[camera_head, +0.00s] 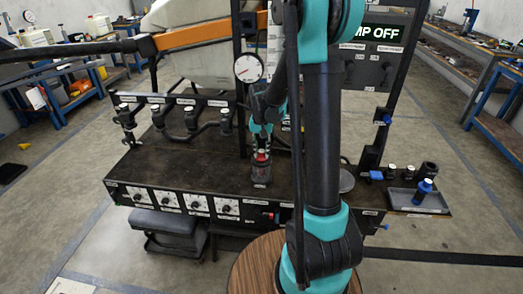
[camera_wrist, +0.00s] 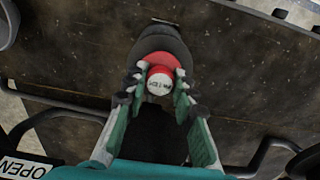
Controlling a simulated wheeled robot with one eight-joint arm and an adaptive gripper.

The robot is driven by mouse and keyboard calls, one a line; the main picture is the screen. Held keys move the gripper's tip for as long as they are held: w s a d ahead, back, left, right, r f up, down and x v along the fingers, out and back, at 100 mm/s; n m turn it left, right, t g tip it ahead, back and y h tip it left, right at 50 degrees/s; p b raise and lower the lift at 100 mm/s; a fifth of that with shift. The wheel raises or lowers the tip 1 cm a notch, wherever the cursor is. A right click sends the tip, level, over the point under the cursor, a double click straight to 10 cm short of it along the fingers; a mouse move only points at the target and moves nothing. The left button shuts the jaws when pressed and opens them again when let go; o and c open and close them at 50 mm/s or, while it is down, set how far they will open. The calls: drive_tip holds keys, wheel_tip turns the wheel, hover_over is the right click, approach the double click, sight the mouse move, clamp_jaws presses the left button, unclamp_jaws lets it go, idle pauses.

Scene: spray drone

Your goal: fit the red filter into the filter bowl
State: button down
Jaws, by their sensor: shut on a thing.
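The red filter (camera_head: 262,155) is between the fingers of my gripper (camera_head: 261,148), above the bench top. In the wrist view my gripper (camera_wrist: 160,86) is shut on the red filter (camera_wrist: 161,73), with a fingertip on each side of its white labelled end (camera_wrist: 159,84). The filter bowl (camera_head: 261,174) is a dark, upright cup on the bench, directly below the filter. In the wrist view the dark bowl (camera_wrist: 164,41) shows around and behind the filter. The filter's lower end is hidden, so I cannot tell how deep it sits in the bowl.
The dark bench (camera_head: 205,165) has a row of valves (camera_head: 190,118) at back left and dials (camera_head: 168,199) along its front. A pressure gauge (camera_head: 248,68) stands behind the bowl. A grey round disc (camera_head: 346,182) lies right of my arm. A tray (camera_head: 405,200) holds a blue-capped bottle (camera_head: 423,189).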

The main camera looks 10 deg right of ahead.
drive_tip(key=shift+f, duration=0.2)
drive_tip(key=c, duration=1.2)
unclamp_jaws()
drive_tip(key=shift+o, duration=0.2)
wheel_tip(320, 180, up, 12)
drive_tip(key=s+d+f+n+t, duration=0.1)
drive_tip(key=s+f, duration=0.4)
drive_tip(key=s, duration=0.6)
drive_tip(key=s+d+f+n+t, duration=0.2)
drive_tip(key=s+d+f+t, duration=0.1)
drive_tip(key=s, duration=0.8)
drive_tip(key=shift+f+n, duration=0.3)
drive_tip(key=shift+f, duration=0.6)
